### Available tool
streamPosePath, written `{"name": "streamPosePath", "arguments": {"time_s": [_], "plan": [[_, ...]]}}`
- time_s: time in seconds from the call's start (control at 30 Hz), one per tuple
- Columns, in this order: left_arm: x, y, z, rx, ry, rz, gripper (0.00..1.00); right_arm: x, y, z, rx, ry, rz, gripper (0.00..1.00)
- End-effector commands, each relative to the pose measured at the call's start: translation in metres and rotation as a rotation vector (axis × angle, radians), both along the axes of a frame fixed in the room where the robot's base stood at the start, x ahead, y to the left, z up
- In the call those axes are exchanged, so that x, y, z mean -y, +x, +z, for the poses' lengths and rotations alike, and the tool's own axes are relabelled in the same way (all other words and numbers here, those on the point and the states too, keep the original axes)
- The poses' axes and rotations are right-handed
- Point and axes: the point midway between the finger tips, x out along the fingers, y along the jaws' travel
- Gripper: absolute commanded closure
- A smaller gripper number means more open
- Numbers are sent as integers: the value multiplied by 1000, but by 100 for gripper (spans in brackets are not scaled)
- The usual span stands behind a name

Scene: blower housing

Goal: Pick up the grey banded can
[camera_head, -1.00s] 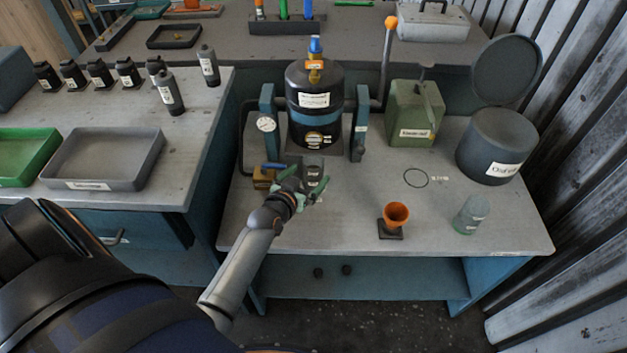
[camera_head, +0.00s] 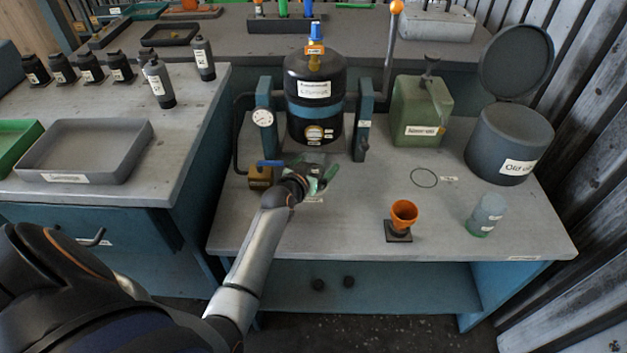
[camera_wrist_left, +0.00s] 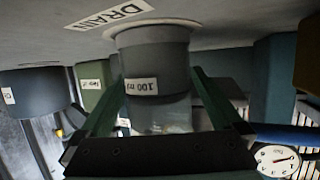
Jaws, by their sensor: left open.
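My left gripper (camera_head: 318,178) is over the bench in front of the black banded tank (camera_head: 316,98). It is open, and its two green fingers also show in the left wrist view (camera_wrist_left: 158,95). Between them there stands a grey can (camera_wrist_left: 153,50) with a white "100 ml" label and a paler lower part in the picture. The wrist picture is upside down, so the bench surface is at its top and the can's wide base meets it. I cannot tell whether the fingers touch the can. In the head view the gripper mostly hides it. My right gripper is not seen.
A brass valve with a blue lever (camera_head: 261,175) is close at the gripper's left. A green jerrycan (camera_head: 420,112), orange funnel (camera_head: 404,213), pale bottle (camera_head: 485,214) and grey drum (camera_head: 499,146) stand to the right.

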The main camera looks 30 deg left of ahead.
Motion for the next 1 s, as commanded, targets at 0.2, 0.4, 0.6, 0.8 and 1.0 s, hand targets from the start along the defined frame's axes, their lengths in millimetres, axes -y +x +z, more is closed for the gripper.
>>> {"name": "streamPosePath", "arguments": {"time_s": [0.2, 0.4, 0.6, 0.8, 1.0], "plan": [[-1, 3, 0, -1, 0, 1, 0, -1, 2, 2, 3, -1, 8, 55], [-1, 2, 0, -1, 0, 1, 12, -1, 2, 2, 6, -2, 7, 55], [-1, 2, 0, 0, 0, 1, 35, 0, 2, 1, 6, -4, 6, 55], [-1, 2, 0, 0, 0, 1, 57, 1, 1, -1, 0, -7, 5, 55], [-1, 2, -1, -1, 0, 1, 80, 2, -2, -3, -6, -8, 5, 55]]}}
